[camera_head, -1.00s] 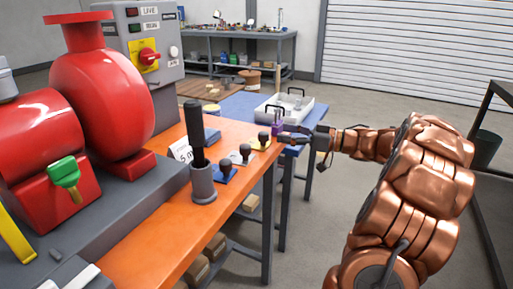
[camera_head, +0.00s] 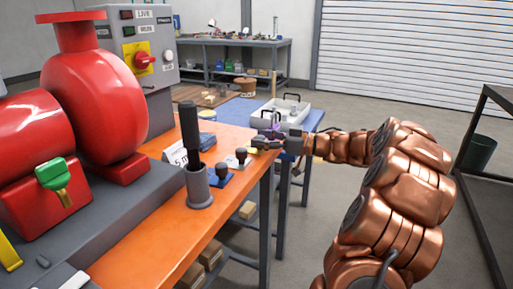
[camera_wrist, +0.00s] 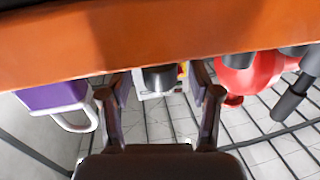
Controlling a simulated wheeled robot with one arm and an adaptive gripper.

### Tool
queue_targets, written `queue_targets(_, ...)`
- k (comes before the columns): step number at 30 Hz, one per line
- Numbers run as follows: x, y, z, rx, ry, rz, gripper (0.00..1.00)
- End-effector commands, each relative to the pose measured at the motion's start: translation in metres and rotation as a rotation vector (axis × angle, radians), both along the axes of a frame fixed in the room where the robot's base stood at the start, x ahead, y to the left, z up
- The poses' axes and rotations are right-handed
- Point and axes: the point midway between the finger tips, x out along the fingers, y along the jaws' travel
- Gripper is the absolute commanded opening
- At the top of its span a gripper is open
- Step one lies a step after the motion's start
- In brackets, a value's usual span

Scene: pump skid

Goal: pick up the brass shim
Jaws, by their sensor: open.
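The brass shim (camera_head: 252,151) is a small yellow plate on the orange bench, at the far end of a row of knobbed shims. In the head view my gripper (camera_head: 262,144) is at it and hides most of it, including its knob. In the wrist view my gripper (camera_wrist: 160,100) is open, one finger on each side. A dark knob (camera_wrist: 158,78) shows between the fingers, with a gap on both sides; I cannot see the plate under it there.
A grey shim (camera_head: 237,161) and a blue shim (camera_head: 219,176) stand close by, then a dark upright rod in a grey cup (camera_head: 199,188). A purple block (camera_wrist: 50,95) with a pale handle is near one finger. The red pump (camera_head: 105,95) stands left.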

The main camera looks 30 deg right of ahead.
Motion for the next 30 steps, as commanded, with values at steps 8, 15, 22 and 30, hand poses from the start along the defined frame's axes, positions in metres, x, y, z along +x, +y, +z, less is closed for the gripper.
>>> queue_targets(8, 0.0052, 0.0043, 0.0004, 0.001, -0.001, -0.001, 0.63)
queue_targets(15, 0.0052, 0.0040, 0.0002, 0.001, 0.000, -0.002, 0.49)
queue_targets(22, 0.0051, 0.0039, 0.0002, 0.001, 0.000, -0.002, 0.25)
queue_targets(30, 0.0051, 0.0039, 0.0000, 0.001, 0.001, -0.002, 0.00)
